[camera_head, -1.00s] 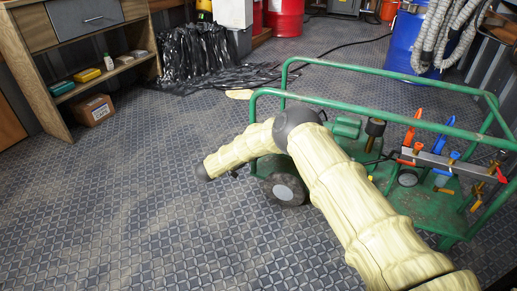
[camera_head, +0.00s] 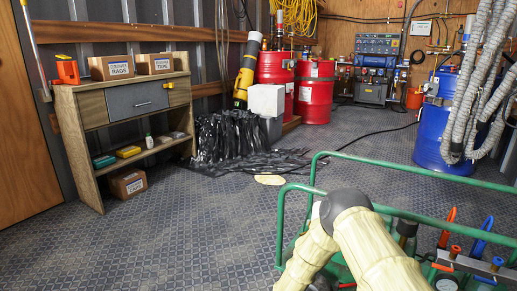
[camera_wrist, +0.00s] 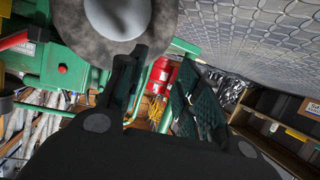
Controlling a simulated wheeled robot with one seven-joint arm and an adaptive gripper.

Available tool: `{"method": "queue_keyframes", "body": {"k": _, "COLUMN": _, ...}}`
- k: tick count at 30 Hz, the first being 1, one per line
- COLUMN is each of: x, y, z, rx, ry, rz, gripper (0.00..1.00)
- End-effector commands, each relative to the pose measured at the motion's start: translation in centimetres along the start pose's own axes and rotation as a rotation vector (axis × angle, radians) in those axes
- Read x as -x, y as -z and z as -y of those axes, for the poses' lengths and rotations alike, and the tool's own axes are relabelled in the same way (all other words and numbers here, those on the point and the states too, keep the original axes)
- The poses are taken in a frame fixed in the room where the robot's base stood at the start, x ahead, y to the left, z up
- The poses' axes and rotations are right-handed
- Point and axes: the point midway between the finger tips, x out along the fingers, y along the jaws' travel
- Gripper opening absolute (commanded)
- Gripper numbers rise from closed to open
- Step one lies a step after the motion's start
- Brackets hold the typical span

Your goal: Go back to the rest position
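My arm, in a pale yellow sleeve, shows at the bottom right of the head view and bends at a dark grey joint over the green cart (camera_head: 318,183). Its far end runs out of the bottom of the head view, so my gripper is hidden there. In the wrist view my gripper (camera_wrist: 160,80) has its two dark fingers spread apart, with the background showing between them. It holds nothing. A large grey round part with a light disc, probably a cart wheel (camera_wrist: 118,18), is close beyond the fingers.
A wooden shelf unit (camera_head: 72,118) with boxes stands at left. Crumpled black plastic (camera_head: 225,140), red drums (camera_head: 316,95) and a blue drum (camera_head: 432,135) stand behind. A flat pale patch (camera_head: 270,180) lies on the floor. The floor at left is open.

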Motion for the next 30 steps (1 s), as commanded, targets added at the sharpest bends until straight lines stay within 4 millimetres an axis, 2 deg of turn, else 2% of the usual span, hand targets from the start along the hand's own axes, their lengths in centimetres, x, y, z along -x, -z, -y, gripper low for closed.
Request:
{"method": "queue_keyframes", "body": {"k": 3, "x": 4.0, "y": -4.2, "z": -3.4, "rx": 0.059, "ry": 0.103, "rz": 0.155, "gripper": 0.34}}
{"method": "queue_keyframes", "body": {"k": 6, "x": 7.6, "y": -7.6, "z": -6.5, "rx": 0.098, "ry": 0.166, "rz": 0.288, "gripper": 0.34}}
{"method": "queue_keyframes", "body": {"k": 11, "x": 14.1, "y": -11.7, "z": -11.7, "rx": 0.147, "ry": 0.231, "rz": 0.498, "gripper": 0.34}}
{"method": "queue_keyframes", "body": {"k": 15, "x": 20.2, "y": -14.2, "z": -16.4, "rx": 0.181, "ry": 0.263, "rz": 0.678, "gripper": 0.34}}
{"method": "queue_keyframes", "body": {"k": 21, "x": 28.9, "y": -15.9, "z": -22.6, "rx": 0.213, "ry": 0.274, "rz": 0.913, "gripper": 0.34}}
{"method": "queue_keyframes", "body": {"k": 30, "x": 38.4, "y": -16.0, "z": -28.7, "rx": 0.237, "ry": 0.258, "rz": 1.151, "gripper": 0.34}}
